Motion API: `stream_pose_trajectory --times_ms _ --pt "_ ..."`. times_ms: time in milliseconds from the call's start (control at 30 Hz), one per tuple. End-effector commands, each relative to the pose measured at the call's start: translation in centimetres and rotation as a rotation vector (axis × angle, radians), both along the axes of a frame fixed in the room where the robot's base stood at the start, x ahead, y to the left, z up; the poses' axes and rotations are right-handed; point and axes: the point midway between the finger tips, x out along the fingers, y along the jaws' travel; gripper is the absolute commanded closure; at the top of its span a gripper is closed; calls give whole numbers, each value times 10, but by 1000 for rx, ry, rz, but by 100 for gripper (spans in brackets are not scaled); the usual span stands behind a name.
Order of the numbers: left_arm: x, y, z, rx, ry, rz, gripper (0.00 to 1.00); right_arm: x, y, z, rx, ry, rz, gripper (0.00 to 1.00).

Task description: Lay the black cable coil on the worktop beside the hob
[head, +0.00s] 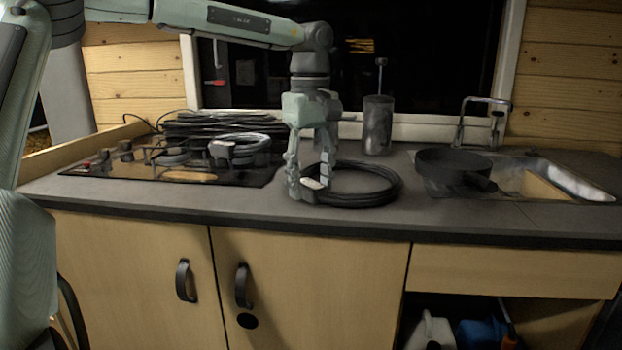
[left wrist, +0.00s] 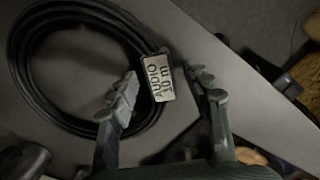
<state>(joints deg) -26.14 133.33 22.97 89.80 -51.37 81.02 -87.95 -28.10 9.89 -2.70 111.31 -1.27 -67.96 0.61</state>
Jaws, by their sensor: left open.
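The black cable coil (head: 372,201) lies flat on the grey worktop (head: 240,203), to the right of the hob (head: 125,172). My left gripper (head: 310,184) is low over the coil's left side, pointing down. In the left wrist view its open fingers (left wrist: 163,90) stand on either side of the tag. Whether a finger touches the coil I cannot tell. My right gripper is not in view.
A grey cable coil (head: 262,137) and a stack of black cable (head: 205,122) are on or behind the hob. A dark canister (head: 377,126) stands behind the black coil. A black pan (head: 452,169) is at the sink (head: 575,182) on the right. The worktop's front strip is clear.

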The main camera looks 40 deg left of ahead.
Motion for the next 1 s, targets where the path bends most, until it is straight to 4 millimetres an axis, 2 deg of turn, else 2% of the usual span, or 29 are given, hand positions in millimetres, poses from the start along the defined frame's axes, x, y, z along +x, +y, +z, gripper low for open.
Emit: stream_pose_trajectory --times_ms 167,500,633,800,1000 --pt "1 0 13 1 -2 0 51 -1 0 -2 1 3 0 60" --pt "1 0 83 1 -3 1 51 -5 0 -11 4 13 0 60" --pt "0 1 105 1 -2 2 51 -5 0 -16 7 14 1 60" --pt "0 0 120 1 0 0 51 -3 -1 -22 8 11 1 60" --pt "-1 0 122 0 1 0 51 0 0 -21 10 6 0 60"
